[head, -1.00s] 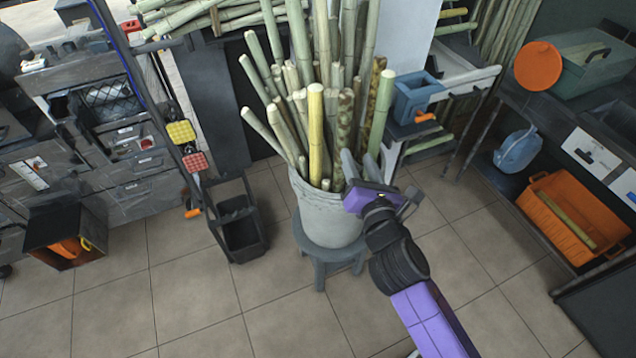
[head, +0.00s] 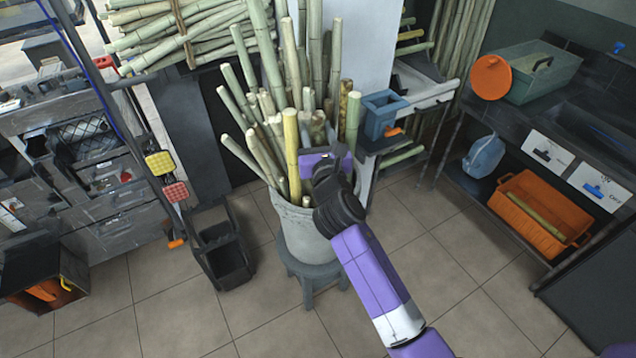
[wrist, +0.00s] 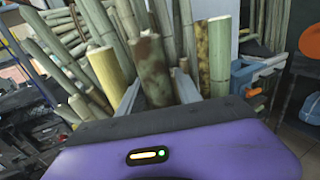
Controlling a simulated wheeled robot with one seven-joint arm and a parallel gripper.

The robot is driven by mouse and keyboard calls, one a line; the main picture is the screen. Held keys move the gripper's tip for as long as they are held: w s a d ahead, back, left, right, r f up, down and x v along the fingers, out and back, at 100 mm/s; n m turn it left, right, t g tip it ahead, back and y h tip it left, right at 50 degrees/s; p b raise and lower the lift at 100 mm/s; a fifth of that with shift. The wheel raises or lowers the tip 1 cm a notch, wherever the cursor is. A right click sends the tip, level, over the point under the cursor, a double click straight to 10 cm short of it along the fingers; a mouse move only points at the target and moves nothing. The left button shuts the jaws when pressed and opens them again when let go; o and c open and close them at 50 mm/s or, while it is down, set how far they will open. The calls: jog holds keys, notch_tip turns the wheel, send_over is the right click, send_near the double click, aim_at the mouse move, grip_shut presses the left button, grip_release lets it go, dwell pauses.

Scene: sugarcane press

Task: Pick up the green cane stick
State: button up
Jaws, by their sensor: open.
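A thick light green cane stick (head: 353,122) stands upright at the right side of the grey bucket (head: 308,232). In the wrist view a green stick (wrist: 221,62), which looks like the same one, stands right of my right finger. My gripper (head: 326,156) is at the bucket's rim, in front of the canes. In the wrist view my gripper (wrist: 157,90) is open, its fingers either side of a mottled brown-green cane (wrist: 154,66). I cannot tell if they touch it. The lower ends of the canes are hidden in the bucket.
A yellow cane (head: 291,150) stands left of the mottled one, with several green canes packed behind. The bucket sits on a grey stool (head: 312,275). A blue box (head: 381,112) is at right, near the canes. Floor in front is clear.

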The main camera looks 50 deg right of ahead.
jog(key=shift+w+d, duration=0.25)
jog(key=shift+w, duration=0.1)
jog(key=shift+c, duration=0.2)
grip_shut()
dwell(1.0)
